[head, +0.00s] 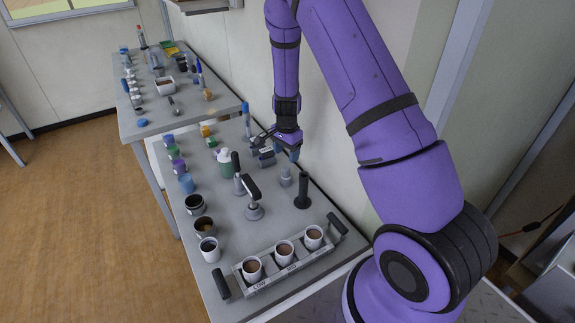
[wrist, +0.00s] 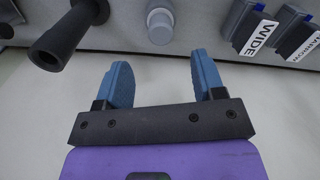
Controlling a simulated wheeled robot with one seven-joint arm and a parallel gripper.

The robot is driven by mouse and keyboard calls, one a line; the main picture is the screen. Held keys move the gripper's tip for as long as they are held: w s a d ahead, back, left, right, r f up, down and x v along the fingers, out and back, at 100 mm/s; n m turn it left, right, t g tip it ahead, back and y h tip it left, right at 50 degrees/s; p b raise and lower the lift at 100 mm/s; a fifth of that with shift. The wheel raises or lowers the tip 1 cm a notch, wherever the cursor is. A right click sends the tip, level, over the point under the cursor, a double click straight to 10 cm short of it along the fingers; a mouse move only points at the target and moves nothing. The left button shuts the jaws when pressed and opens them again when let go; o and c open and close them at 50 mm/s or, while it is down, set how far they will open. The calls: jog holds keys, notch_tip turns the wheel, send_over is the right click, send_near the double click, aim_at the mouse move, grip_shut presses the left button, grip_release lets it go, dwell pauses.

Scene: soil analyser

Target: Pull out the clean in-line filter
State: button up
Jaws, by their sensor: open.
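A short grey cylinder with a paler top (wrist: 160,24) stands on the bench beyond the gap between my blue fingers in the wrist view. It may be the in-line filter, but I see no label on it and cannot tell if it is clean. In the head view a similar grey cylinder (head: 285,176) stands just in front of my gripper (head: 293,154). My gripper, also in the wrist view (wrist: 163,62), has its two blue fingers spread apart with nothing between them. The cylinder is ahead of the fingertips, not touching them.
A black post with a flared end (wrist: 62,38) stands left of the cylinder, also in the head view (head: 302,190). Grey blocks labelled WIDE (wrist: 250,27) and, partly cut off, NARROW (wrist: 298,38) are at right. A rack (head: 285,281) holds cups at the bench's near end.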

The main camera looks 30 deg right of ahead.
aim_at(286, 168)
jog(key=m, duration=0.3)
jog(key=r+m, duration=0.1)
jog(key=m, duration=0.1)
jog(key=shift+s+d+r, duration=0.1)
jog(key=shift+s+d, duration=0.1)
jog(key=shift+s, duration=0.05)
jog(key=m, duration=0.5)
jog(key=m+t+y, duration=0.1)
jog(key=m, duration=0.1)
jog(key=shift+s+d+r, duration=0.2)
jog(key=shift+d+r, duration=0.05)
jog(key=f, duration=0.6)
jog(key=w+a+f, duration=0.1)
jog(key=f, duration=0.2)
jog(key=shift+f, duration=0.35)
jog(key=c, duration=1.1)
jog(key=shift+r, duration=0.65)
jog(key=shift+r, duration=2.85)
